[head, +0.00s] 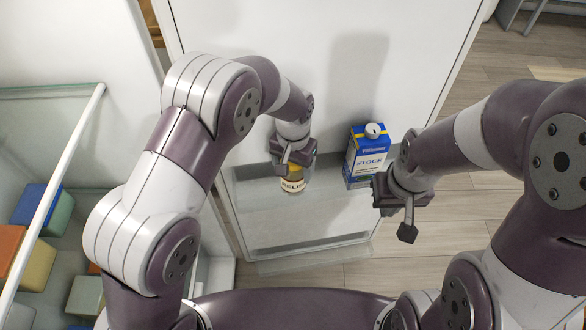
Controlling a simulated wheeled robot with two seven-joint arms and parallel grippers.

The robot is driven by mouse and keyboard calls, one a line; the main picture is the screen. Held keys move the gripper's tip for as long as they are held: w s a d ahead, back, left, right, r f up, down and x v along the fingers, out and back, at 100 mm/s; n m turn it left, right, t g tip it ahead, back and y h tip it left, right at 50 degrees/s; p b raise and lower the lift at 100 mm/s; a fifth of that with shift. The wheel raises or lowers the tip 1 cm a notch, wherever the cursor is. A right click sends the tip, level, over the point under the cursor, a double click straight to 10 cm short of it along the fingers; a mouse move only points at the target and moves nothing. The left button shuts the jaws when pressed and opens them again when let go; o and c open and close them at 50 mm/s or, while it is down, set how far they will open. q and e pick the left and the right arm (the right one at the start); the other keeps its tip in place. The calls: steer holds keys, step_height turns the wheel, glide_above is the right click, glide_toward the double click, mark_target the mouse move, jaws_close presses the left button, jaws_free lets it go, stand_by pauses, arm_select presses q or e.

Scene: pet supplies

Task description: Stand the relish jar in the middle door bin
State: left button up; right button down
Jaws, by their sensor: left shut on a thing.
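The relish jar (292,186) has a pale label with dark letters and a yellowish upper part. It looks upright. My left gripper (293,160) is shut on its top from above and hides part of it. The jar is at the upper visible door bin (333,196), left of the stock carton; I cannot tell whether its base touches the bin floor. My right gripper (396,212) is right of the carton and holds nothing that I can see; its finger gap is unclear.
A blue and white stock carton (365,158) stands in the same bin, towards its right end. A lower bin edge (312,248) shows below. Glass shelves with several coloured blocks (38,205) are at the left. Wooden floor lies at the right.

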arm_select(q)
steer(key=shift+w+f, duration=0.3)
steer(key=shift+f, duration=0.65)
steer(key=shift+s, duration=0.1)
steer(key=o, duration=1.4)
steer(key=shift+f, duration=0.15)
steer(key=shift+c, duration=0.2)
step_height(320, 180, up, 12)
steer(key=shift+r+p, duration=0.2)
steer(key=shift+p, duration=0.1)
steer(key=s+a+n+t, duration=0.1)
steer(key=s+a+n, duration=0.4)
steer(key=s+a, duration=1)
steer(key=a, duration=0.3)
steer(key=shift+s+a+f, duration=0.15)
steer(key=shift+s+f, duration=0.1)
